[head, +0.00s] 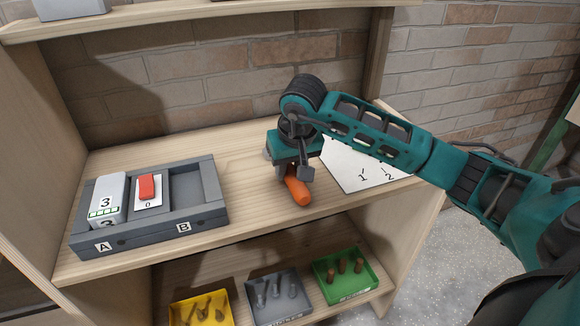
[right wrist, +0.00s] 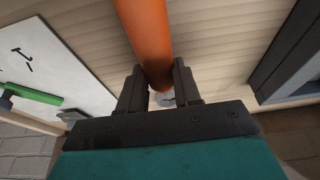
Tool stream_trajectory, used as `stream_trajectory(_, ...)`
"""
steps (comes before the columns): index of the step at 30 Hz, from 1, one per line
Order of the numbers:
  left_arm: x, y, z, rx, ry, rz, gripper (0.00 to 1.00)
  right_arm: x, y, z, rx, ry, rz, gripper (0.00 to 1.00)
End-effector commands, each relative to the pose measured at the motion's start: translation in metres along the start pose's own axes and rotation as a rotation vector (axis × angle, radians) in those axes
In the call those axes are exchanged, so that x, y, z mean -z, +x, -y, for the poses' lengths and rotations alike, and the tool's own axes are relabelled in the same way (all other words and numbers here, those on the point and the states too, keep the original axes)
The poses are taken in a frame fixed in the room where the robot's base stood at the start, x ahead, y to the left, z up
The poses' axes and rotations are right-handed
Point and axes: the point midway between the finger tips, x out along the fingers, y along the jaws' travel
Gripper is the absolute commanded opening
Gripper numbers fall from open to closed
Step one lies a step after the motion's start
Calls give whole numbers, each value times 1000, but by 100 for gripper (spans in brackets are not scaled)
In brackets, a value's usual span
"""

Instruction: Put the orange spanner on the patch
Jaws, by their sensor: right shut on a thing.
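The orange spanner (head: 297,190) is at the right part of the wooden shelf board, its orange handle pointing toward the front. My right gripper (head: 292,172) is shut on it from above. In the right wrist view the orange handle (right wrist: 145,40) runs up from between the jaws (right wrist: 160,88), and a small grey metal part shows below them. I cannot tell whether the spanner touches the board. A white sheet with black marks (head: 350,174), seemingly the patch, lies to the right of the gripper, partly hidden by my arm. It also shows in the right wrist view (right wrist: 35,60). My left gripper is not in view.
A grey tray (head: 205,222) marked A and B stands left on the shelf, holding a white block (head: 108,200) and a card with a red piece (head: 147,187). Yellow, grey and green bins (head: 320,268) sit below.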

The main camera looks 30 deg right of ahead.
Motion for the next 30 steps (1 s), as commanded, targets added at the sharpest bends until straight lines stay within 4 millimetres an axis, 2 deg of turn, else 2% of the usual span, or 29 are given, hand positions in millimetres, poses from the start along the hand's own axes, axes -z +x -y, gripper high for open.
stream_trajectory(5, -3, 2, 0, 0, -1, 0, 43, -1, 3, 0, -1, 0, -1, 0)
stream_trajectory(6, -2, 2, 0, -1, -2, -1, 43, -1, 4, 0, -1, -1, 1, 34)
stream_trajectory(14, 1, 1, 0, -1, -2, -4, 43, -1, 3, 0, -1, 0, 1, 58)
stream_trajectory(23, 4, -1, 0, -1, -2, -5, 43, 0, -1, 0, 0, 0, 1, 58)
stream_trajectory(26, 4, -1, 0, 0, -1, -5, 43, 1, -11, 0, 0, -1, -3, 58)
stream_trajectory(30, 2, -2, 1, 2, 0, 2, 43, 2, -39, 0, -1, -2, -5, 58)
